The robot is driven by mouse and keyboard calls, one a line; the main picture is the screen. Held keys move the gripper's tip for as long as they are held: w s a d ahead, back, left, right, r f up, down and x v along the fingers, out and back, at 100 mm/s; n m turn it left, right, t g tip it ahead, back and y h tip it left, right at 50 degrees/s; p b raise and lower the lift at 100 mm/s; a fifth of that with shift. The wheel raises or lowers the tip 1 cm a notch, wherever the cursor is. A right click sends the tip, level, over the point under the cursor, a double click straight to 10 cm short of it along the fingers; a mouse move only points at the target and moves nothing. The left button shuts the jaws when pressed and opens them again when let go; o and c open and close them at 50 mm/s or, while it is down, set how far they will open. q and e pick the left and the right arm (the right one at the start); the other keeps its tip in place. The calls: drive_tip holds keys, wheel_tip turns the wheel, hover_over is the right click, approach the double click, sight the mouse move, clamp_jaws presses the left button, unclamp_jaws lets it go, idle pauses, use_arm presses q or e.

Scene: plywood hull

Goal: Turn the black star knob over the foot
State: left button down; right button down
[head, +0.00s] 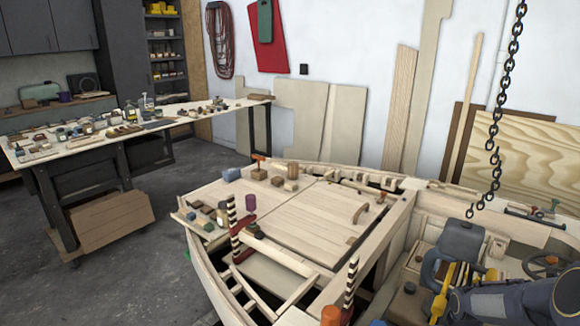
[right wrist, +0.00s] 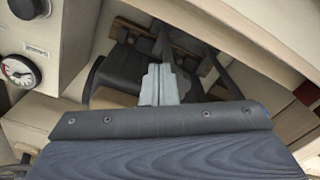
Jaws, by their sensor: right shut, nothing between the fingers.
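My right gripper (right wrist: 158,84) shows in the right wrist view as two grey fingers pressed together with nothing between them. They point into a shadowed recess with a dark boxy part (right wrist: 128,72) beyond. I cannot tell whether they touch it. A dark round knob (right wrist: 28,7) sits on a pale panel at the upper left, apart from the fingers. I cannot tell whether it is the star knob, and no foot is clearly made out. In the head view my right arm (head: 500,303) reaches in at the bottom right; its fingertips are not clear there. My left gripper is not in view.
A dial gauge (right wrist: 19,70) is left of the fingers, and a pale hull edge (right wrist: 225,40) crosses above them. In the head view a grey jug-like object (head: 460,240) and a handwheel (head: 546,263) crowd the hull. A chain (head: 494,135) hangs above.

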wheel_tip(320, 180, up, 4)
drive_tip(key=shift+s+a+r+p, duration=0.1)
drive_tip(key=shift+s+r+p, duration=0.05)
drive_tip(key=shift+p, duration=0.95)
drive_tip(key=s+a+r+t+y, duration=0.1)
drive_tip(key=s+a+r+t, duration=0.1)
drive_tip(key=s+a+r, duration=0.55)
drive_tip(key=s+a+r+t+y, duration=0.15)
drive_tip(key=s+a+r, duration=0.3)
drive_tip(key=r, duration=0.55)
drive_tip(key=s+a+r+t+y, duration=0.1)
drive_tip(key=s+a+t, duration=0.1)
drive_tip(key=s+a, duration=0.5)
drive_tip(key=shift+s+r, duration=0.25)
drive_tip(key=shift+s, duration=0.2)
